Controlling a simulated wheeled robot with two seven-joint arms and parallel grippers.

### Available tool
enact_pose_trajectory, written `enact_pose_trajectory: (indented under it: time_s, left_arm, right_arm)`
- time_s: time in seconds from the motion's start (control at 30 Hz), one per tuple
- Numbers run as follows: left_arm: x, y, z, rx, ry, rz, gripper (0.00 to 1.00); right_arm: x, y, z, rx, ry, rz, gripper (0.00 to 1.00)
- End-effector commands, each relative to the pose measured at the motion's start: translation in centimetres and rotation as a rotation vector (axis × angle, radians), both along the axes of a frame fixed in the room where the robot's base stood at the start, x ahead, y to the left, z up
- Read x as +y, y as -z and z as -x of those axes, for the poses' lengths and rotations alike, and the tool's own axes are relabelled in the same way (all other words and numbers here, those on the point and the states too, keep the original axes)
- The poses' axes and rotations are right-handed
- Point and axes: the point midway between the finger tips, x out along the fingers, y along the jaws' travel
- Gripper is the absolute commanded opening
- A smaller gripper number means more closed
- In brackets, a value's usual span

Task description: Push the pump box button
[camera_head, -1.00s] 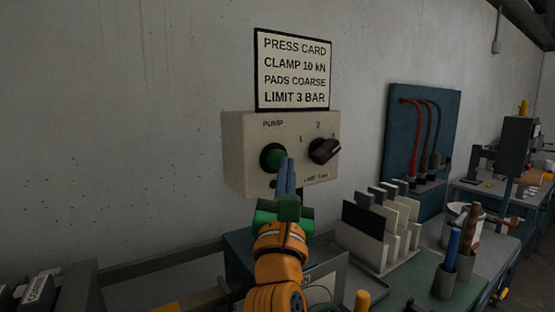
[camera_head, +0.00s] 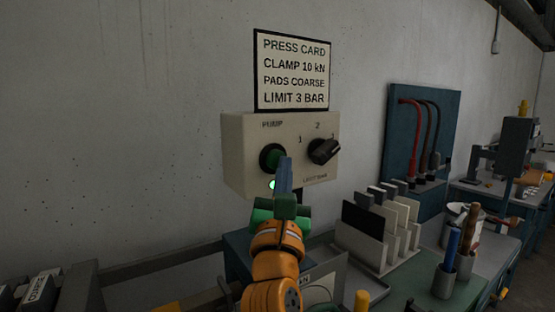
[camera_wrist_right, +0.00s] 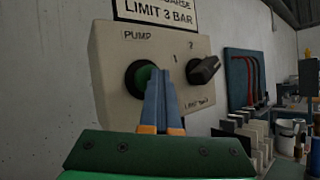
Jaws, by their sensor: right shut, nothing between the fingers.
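The cream pump box (camera_head: 238,150) is fixed to the wall under a sign. Its green pump button (camera_head: 272,157) sits in a black ring on the left of the face, and a black selector knob (camera_head: 324,151) is to the right. A small lamp (camera_head: 271,184) below the button glows green. My right gripper (camera_head: 284,160) is shut with nothing in it, its fingertips at the button's right edge. In the right wrist view the fingers (camera_wrist_right: 155,82) overlap the right side of the button (camera_wrist_right: 143,77); they seem to touch it. My left gripper is not in view.
The sign (camera_head: 293,70) hangs above the box. The wall to the left is bare.

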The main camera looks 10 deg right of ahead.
Motion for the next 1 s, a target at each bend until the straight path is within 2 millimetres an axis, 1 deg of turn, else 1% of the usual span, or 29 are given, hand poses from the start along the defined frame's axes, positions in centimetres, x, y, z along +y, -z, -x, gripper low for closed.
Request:
enact_pose_trajectory:
  time_s: [0.2,0.57,0.9,1.0]
  left_arm:
    - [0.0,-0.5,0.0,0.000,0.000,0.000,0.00]
    - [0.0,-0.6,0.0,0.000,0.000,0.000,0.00]
    - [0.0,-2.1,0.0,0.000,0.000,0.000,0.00]
    - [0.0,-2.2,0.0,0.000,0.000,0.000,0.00]
  right_arm:
    - [-0.5,0.1,1.4,0.002,-0.001,-0.001,0.00]
    - [-0.7,0.1,1.9,0.001,-0.001,-0.001,0.00]
    - [-2.3,0.0,6.3,0.001,0.001,-0.001,0.00]
    - [-2.6,0.0,7.1,0.002,0.001,0.000,0.00]
